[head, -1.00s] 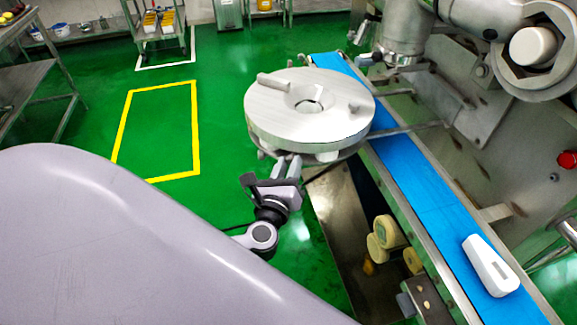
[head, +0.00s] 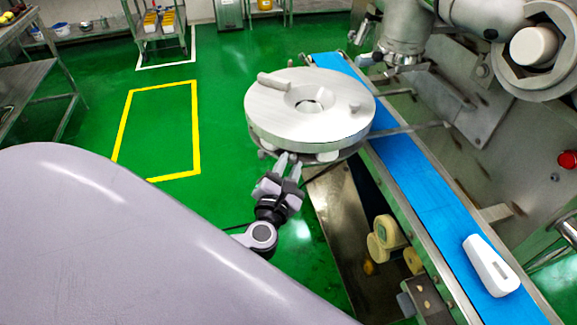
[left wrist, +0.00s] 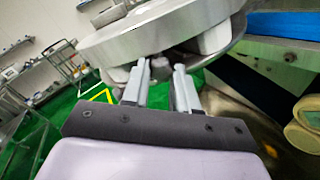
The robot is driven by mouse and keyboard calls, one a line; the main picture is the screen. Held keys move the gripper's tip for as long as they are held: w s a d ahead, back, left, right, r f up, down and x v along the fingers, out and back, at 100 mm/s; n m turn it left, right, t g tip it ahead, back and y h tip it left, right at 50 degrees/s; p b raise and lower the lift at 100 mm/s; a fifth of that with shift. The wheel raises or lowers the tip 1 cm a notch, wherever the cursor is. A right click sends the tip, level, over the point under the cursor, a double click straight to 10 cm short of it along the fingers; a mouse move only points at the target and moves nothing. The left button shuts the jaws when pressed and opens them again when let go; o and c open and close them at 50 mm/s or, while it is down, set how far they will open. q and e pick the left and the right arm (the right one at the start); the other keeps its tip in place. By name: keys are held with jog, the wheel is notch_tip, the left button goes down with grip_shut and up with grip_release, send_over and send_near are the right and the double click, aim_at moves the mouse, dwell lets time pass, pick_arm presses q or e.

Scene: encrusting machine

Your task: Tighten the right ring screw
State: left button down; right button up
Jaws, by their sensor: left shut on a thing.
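A round metal disc (head: 309,108) with a central hole and a handle-like bar on top is held level beside the blue belt. The ring beneath it shows only in part, with pale knobs under the rim; one pale knob (left wrist: 215,38) shows in the left wrist view. My left gripper (head: 287,164) reaches up from below to the disc's near underside. In the left wrist view my left gripper (left wrist: 161,70) has its fingers on either side of a small greyish screw head (left wrist: 161,73), shut on it. The screw's shaft is hidden. My right gripper is not in view.
A blue conveyor belt (head: 430,195) runs along the right, with a white device (head: 490,266) on it. Machine housing stands beyond it. Cream knobs (head: 384,236) sit below the belt's side. Green floor lies open at left.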

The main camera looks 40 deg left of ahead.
pick_arm(q)
jog(key=shift+m, duration=2.1)
jog(key=c, duration=0.9)
grip_release()
jog(key=shift+o, duration=0.2)
jog(key=shift+s, duration=0.1)
jog(key=v, duration=0.7)
